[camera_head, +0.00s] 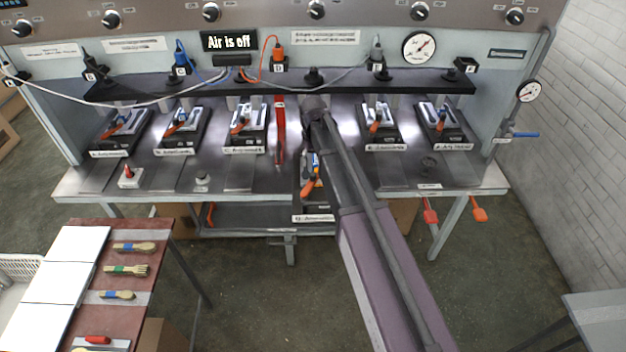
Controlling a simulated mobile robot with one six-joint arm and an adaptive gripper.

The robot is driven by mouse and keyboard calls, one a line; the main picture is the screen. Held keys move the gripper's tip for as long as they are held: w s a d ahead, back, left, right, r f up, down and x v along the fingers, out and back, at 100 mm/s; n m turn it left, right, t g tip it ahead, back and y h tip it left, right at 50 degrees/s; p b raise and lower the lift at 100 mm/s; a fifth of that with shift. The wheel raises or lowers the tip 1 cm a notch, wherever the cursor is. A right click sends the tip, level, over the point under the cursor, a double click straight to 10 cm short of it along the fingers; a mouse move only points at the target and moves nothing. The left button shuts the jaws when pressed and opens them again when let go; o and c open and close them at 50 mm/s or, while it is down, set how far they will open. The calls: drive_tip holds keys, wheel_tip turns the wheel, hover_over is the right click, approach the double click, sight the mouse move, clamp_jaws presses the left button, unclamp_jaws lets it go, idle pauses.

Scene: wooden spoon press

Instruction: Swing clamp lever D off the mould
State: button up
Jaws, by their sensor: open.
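Mould D's station stands drawn forward of its row, with its label plate (313,218) at the front edge of the press bench. Its orange lever handle (308,187) shows just left of my forearm, and small blue and white parts show behind the handle. My forearm covers the right side of this station. My arm reaches from the lower right up to the press, and its dark wrist end is above and behind the station. My gripper's fingers are hidden behind the arm. Whether they touch the lever cannot be seen.
Several similar moulds with orange levers stand in a row, such as the third from left (246,130) and the far right one (440,125). The sign (229,41) reads "Air is off".

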sight(313, 174)
drive_tip(key=shift+f+b, duration=3.5)
drive_tip(key=shift+f, duration=0.3)
clamp_jaws()
